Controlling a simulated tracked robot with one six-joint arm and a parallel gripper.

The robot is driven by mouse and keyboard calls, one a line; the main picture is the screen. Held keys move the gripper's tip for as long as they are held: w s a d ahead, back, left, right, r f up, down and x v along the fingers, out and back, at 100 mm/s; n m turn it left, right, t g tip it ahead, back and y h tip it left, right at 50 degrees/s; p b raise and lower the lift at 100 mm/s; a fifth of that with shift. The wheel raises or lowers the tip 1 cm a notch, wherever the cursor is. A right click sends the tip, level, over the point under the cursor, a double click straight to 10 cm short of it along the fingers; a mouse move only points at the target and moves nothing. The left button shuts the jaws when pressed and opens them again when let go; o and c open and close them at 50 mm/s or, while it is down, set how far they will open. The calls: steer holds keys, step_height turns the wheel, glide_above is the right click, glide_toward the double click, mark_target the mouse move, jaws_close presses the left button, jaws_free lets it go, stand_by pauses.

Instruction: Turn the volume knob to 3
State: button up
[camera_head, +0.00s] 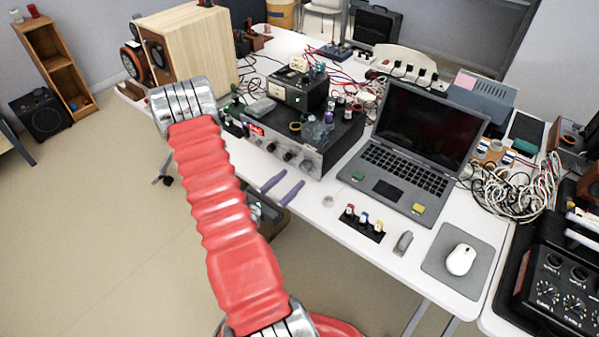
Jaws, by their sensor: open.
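A grey amplifier box (315,148) with a red lit display (257,129) stands on the white table. Its front carries several dark knobs, among them a knob (288,155) near the middle and a knob (305,165) to its right. I cannot tell which is the volume knob, and no scale numbers are readable. No contact with a knob is visible.
A wooden speaker (190,50) stands left of the amplifier. A laptop (405,165) is to the right, with a small connector strip (362,223) in front. A mouse (461,259) lies on a grey pad. Tangled wires (515,195) lie further right. Bare table remains before the laptop.

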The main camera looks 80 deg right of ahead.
mark_target(303, 169)
steer(key=shift+x, duration=2.8)
steer(key=shift+c, duration=0.6)
steer(key=c, duration=0.9)
